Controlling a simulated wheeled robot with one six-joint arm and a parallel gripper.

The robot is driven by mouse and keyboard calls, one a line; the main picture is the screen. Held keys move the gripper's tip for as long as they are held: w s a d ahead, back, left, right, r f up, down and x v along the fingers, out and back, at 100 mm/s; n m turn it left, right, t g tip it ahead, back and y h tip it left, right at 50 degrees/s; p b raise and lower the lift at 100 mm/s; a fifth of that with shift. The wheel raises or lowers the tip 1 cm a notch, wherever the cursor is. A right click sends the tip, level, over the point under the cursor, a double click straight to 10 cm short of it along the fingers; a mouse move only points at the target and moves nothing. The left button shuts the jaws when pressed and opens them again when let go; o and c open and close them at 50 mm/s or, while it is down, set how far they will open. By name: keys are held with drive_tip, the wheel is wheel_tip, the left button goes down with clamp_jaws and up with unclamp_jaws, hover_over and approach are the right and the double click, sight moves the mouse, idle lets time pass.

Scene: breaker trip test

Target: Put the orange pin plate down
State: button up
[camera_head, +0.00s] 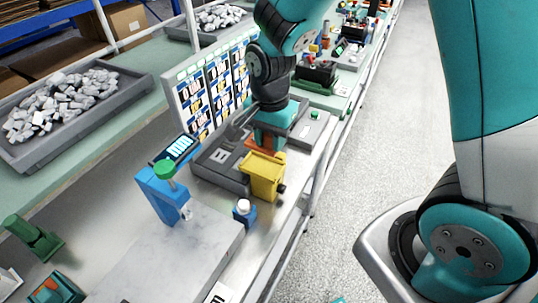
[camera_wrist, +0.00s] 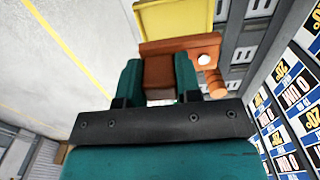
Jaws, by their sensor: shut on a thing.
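The orange pin plate (camera_wrist: 182,46) shows in the wrist view just beyond my fingertips, with a round white spot and a short orange peg at its right side. My gripper (camera_wrist: 158,72) is shut on its brown-orange block, one teal finger on each side. In the head view, my gripper (camera_head: 271,137) points down over the grey fixture by the bench's right edge. A strip of the orange plate (camera_head: 259,148) shows below it, just behind a yellow block (camera_head: 263,176). I cannot tell whether the plate touches the fixture or the yellow block.
A board of printed labels (camera_head: 212,88) stands close left of my arm. A blue stand with a display (camera_head: 168,185) and a small blue block with a white top (camera_head: 244,210) are nearer. A grey tray of pale pieces (camera_head: 130,115) lies left.

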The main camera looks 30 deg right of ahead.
sight(270, 170)
drive_tip(key=shift+f, duration=3.15)
drive_tip(key=shift+f, duration=0.1)
drive_tip(key=o, duration=1)
wheel_tip(270, 170, up, 12)
drive_tip(key=shift+s+a+r+b, duration=0.15)
drive_tip(key=shift+r+b, duration=0.1)
drive_tip(key=shift+b, duration=0.35)
drive_tip(key=s+a+r+n+y, duration=0.1)
drive_tip(key=s+r+n, duration=0.1)
drive_tip(key=s+n, duration=0.3)
drive_tip(key=s+a+r+n+y, duration=0.1)
drive_tip(key=s+a+r+n, duration=0.1)
drive_tip(key=s+n, duration=0.4)
drive_tip(key=s+a+r+n+y, duration=0.2)
drive_tip(key=s+r+n, duration=0.2)
drive_tip(key=n, duration=0.3)
drive_tip(key=shift+s+a, duration=0.25)
drive_tip(key=shift+s, duration=0.55)
